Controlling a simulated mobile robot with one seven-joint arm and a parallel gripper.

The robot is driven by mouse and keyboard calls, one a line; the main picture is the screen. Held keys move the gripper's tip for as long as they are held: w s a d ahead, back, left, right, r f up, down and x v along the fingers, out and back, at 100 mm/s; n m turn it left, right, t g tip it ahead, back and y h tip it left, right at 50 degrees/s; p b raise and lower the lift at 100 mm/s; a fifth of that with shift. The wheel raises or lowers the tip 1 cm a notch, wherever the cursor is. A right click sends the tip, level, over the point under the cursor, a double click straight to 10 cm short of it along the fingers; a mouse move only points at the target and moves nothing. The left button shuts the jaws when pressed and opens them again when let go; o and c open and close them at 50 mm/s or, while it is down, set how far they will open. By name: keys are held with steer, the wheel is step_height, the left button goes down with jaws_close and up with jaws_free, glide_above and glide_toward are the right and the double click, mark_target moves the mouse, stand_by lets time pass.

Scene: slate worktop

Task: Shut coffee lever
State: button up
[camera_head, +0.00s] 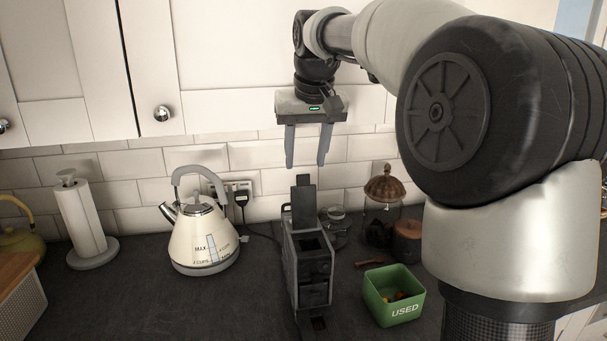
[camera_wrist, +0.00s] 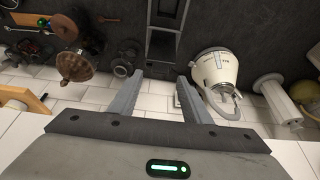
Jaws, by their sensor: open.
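The coffee machine (camera_head: 313,272) is a narrow dark grey box on the worktop. Its lever (camera_head: 304,203), a flat dark plate, stands upright at the top rear, and an open slot shows in the machine's top. The coffee machine also shows in the wrist view (camera_wrist: 162,45), at the top centre. My gripper (camera_head: 306,165) hangs pointing down above and behind the machine, close to the tiled wall. Its two fingers are apart with nothing between them. The fingertips are above the lever's top and look clear of it. In the wrist view my gripper (camera_wrist: 163,75) is also open and empty.
A cream kettle (camera_head: 204,237) stands left of the machine, with a paper towel roll (camera_head: 84,222) farther left. A green bin (camera_head: 394,297) marked USED is to the right. Jars and a brown-lidded stand (camera_head: 384,188) are behind it. Wall cupboards (camera_head: 220,50) hang above.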

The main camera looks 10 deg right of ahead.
mark_target(303, 175)
steer(key=shift+x, duration=2.25)
steer(key=shift+c, duration=0.2)
jaws_close()
